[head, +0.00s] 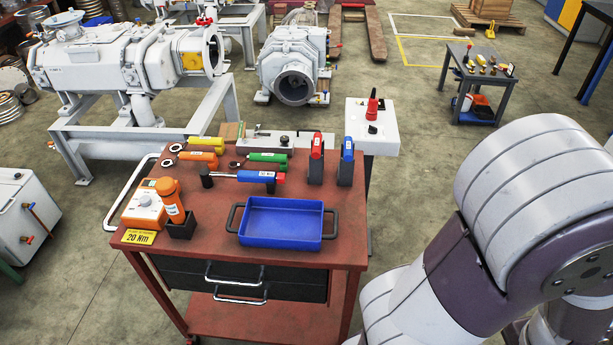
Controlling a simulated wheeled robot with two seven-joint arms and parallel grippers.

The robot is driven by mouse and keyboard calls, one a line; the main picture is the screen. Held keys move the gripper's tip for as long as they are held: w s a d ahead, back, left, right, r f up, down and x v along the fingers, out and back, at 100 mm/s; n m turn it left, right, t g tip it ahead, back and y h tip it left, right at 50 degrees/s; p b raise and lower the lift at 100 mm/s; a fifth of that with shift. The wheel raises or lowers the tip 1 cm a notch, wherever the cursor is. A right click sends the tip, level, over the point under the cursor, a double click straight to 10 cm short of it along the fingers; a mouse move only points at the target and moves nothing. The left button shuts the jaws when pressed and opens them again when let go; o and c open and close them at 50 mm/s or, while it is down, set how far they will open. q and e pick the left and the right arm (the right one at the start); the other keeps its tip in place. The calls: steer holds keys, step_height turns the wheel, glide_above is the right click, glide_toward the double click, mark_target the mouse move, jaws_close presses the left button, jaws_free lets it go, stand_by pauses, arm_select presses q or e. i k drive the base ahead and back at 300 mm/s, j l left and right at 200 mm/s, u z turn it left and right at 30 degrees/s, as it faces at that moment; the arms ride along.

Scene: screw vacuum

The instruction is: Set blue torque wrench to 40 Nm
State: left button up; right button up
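The blue torque wrench (256,176) lies on the red tool cart. Its dark head is at the left, its blue handle with a pale label is at the right, and a red piece is at the handle end. The scale on it is too small to read. A white and orange box with a dial (145,205) stands at the cart's left edge, behind a yellow "20 Nm" sign (138,237). My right arm fills the lower right, but its gripper is out of the picture. My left gripper is not in view.
The red cart top (345,250) also holds a blue tray (284,222), an orange tool upright in a black holder (181,224), and orange (198,158), yellow (207,142) and green (267,157) handled tools. Red (316,160) and blue (346,162) tools stand upright behind the tray.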

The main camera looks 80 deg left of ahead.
mark_target(281, 178)
steer(key=i+u, duration=0.1)
steer(key=u, duration=3)
